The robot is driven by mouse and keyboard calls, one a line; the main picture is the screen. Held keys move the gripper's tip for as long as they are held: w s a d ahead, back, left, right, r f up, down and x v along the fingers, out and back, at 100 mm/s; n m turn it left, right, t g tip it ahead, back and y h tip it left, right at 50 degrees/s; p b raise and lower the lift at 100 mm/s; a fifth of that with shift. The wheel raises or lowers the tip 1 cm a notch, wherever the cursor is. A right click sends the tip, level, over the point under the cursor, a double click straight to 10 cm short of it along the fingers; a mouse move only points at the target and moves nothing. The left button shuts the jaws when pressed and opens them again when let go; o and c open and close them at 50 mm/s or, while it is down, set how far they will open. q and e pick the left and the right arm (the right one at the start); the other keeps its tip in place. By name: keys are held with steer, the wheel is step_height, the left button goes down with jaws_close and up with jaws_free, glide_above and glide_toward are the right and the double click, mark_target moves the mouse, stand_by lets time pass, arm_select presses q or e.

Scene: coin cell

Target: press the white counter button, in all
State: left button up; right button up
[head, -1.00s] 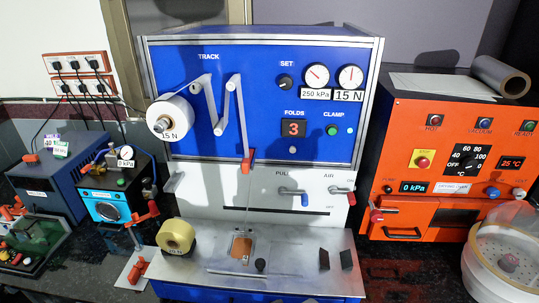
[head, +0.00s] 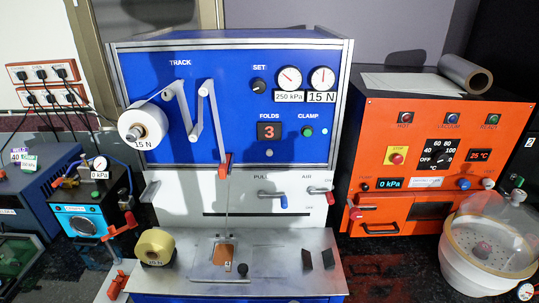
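The small white counter button (head: 269,153) sits on the blue front panel (head: 290,105) of the central machine. It is just below the FOLDS display (head: 269,131), which shows a red 3. Nothing covers the button. Neither of my grippers is in the head view.
A white tape roll (head: 143,122) is on the panel's left. Levers (head: 272,197) stick out below the panel, above a metal shelf with a yellow roll (head: 155,247). An orange oven (head: 440,150) and a white round vessel (head: 480,262) stand right; a blue device (head: 82,222) stands left.

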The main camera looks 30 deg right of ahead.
jaws_close()
stand_by(1.4)
